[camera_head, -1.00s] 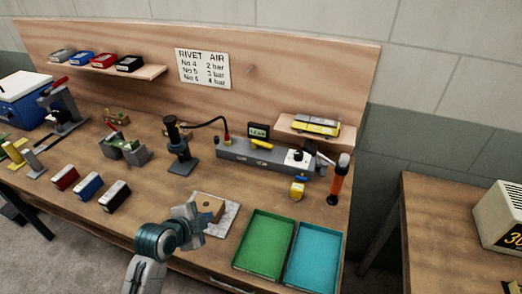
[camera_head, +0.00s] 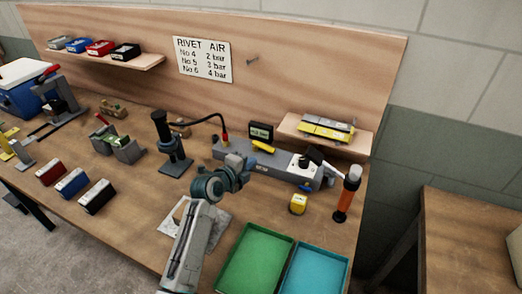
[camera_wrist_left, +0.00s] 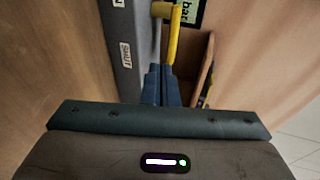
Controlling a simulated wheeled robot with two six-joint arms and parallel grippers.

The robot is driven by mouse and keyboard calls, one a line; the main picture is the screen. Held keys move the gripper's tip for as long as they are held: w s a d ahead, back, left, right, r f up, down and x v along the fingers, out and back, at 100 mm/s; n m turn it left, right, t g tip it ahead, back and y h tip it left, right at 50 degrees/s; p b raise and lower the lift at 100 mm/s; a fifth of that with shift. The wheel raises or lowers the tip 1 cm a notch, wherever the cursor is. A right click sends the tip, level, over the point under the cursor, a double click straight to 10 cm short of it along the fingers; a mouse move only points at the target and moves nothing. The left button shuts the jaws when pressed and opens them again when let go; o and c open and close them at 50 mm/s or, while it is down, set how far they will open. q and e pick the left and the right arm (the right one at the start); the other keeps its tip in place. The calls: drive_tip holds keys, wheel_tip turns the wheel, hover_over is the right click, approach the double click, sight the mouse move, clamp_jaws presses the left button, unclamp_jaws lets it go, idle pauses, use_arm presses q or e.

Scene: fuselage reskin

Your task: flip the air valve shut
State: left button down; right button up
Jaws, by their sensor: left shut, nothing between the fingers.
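The air valve's yellow lever (camera_head: 263,146) sits on the grey manifold bar (camera_head: 285,168) at the back of the bench, below a small dark display (camera_head: 260,132). In the left wrist view the yellow lever (camera_wrist_left: 174,40) runs down from its yellow pivot, beside the bar's side with a SHUT label (camera_wrist_left: 126,54). My left gripper (camera_head: 246,163) is at the front left of the lever. Its blue fingers (camera_wrist_left: 161,84) are shut and empty, with their tips close to the lever's lower end; I cannot tell whether they touch. My right gripper is not in view.
A black post (camera_head: 166,135) with a hose stands left of the bar. A yellow box (camera_head: 298,204) and an orange-handled tool (camera_head: 347,193) stand at the right. Green (camera_head: 255,262) and blue (camera_head: 315,270) trays lie in front. A shelf (camera_head: 360,137) is behind.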

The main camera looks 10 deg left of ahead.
sight(266, 150)
use_arm(q)
drive_tip(key=w, duration=0.1)
drive_tip(key=w+d+p, duration=0.1)
drive_tip(key=w, duration=0.1)
drive_tip(key=w+p, duration=0.1)
drive_tip(key=shift+w+d+f, duration=0.15)
drive_tip(key=shift+w+d, duration=0.1)
drive_tip(key=shift+d, duration=0.1)
drive_tip(key=shift+w+d+f, duration=0.15)
drive_tip(key=shift+w+d, duration=0.05)
drive_tip(key=shift+w, duration=0.3)
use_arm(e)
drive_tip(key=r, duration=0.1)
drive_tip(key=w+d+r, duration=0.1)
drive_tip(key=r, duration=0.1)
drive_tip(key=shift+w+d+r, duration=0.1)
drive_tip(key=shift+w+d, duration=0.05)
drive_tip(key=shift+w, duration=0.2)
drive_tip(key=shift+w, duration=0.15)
